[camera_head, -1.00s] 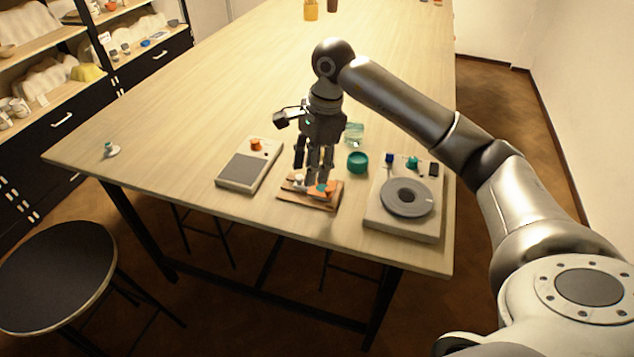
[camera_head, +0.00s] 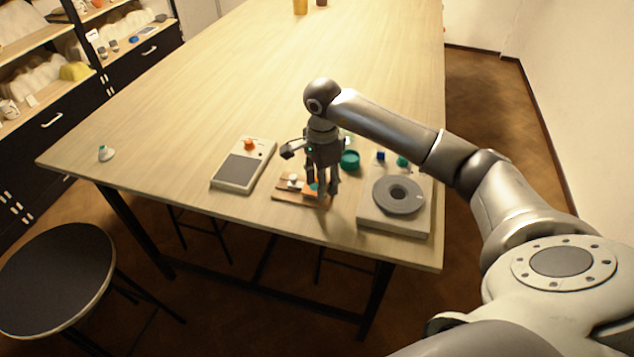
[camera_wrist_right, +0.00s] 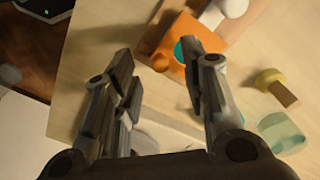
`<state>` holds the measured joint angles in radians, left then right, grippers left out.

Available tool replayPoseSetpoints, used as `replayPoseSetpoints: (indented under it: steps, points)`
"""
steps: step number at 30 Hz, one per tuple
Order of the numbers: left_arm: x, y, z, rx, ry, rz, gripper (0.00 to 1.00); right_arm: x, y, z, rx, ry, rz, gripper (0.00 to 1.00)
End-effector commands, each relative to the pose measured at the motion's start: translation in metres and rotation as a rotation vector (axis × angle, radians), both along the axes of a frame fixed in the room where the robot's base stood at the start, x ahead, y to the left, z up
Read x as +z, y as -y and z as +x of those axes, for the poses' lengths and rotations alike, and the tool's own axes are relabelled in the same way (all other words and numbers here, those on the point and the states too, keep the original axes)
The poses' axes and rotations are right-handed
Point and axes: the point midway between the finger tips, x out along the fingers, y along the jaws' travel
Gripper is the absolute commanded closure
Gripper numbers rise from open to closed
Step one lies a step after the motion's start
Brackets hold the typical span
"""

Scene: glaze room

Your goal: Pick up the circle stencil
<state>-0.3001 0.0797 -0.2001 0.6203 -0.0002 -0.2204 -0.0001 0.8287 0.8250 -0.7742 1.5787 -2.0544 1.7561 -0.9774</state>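My right gripper (camera_head: 325,190) points down over the right end of a small wooden board (camera_head: 287,196) near the table's front edge. In the right wrist view the gripper (camera_wrist_right: 155,65) is open, with nothing held between its fingers. An orange flat-sided piece (camera_wrist_right: 181,36) with a small orange knob lies just beyond the fingertips, and a teal round part shows beside the right finger. A white rounded thing (camera_wrist_right: 211,15) is next to it. I cannot tell for certain which piece is the circle stencil; the orange piece is the closest. My left gripper is not in view.
A grey-topped device (camera_head: 238,170) with an orange knob stands left of the board. A banding-wheel-like unit with a grey disc (camera_head: 398,209) stands right. A teal bowl (camera_head: 350,160) is behind the gripper. The table's far left is mostly clear. A stool (camera_head: 52,277) stands in front.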

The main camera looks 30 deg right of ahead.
Motion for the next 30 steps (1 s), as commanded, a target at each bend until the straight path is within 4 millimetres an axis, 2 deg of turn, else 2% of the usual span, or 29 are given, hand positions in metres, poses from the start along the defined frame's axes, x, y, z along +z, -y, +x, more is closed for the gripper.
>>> replayPoseSetpoints:
  steps: [1, 6, 12, 22, 30]
  points:
    - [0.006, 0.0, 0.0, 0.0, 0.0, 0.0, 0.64, -0.005, 0.0, -0.001, -0.001, -0.004, 0.001, 0.6]
    - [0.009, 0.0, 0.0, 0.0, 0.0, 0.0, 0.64, -0.019, 0.0, 0.0, -0.001, -0.001, 0.0, 0.6]
    - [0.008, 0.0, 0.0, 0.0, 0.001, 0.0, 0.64, -0.021, 0.0, 0.0, -0.001, 0.001, 0.0, 0.6]
    - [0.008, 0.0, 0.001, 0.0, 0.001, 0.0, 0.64, -0.02, 0.001, 0.0, -0.001, 0.001, 0.0, 1.0]
    - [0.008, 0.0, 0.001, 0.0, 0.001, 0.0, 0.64, -0.02, 0.001, 0.0, -0.001, 0.001, 0.0, 1.0]
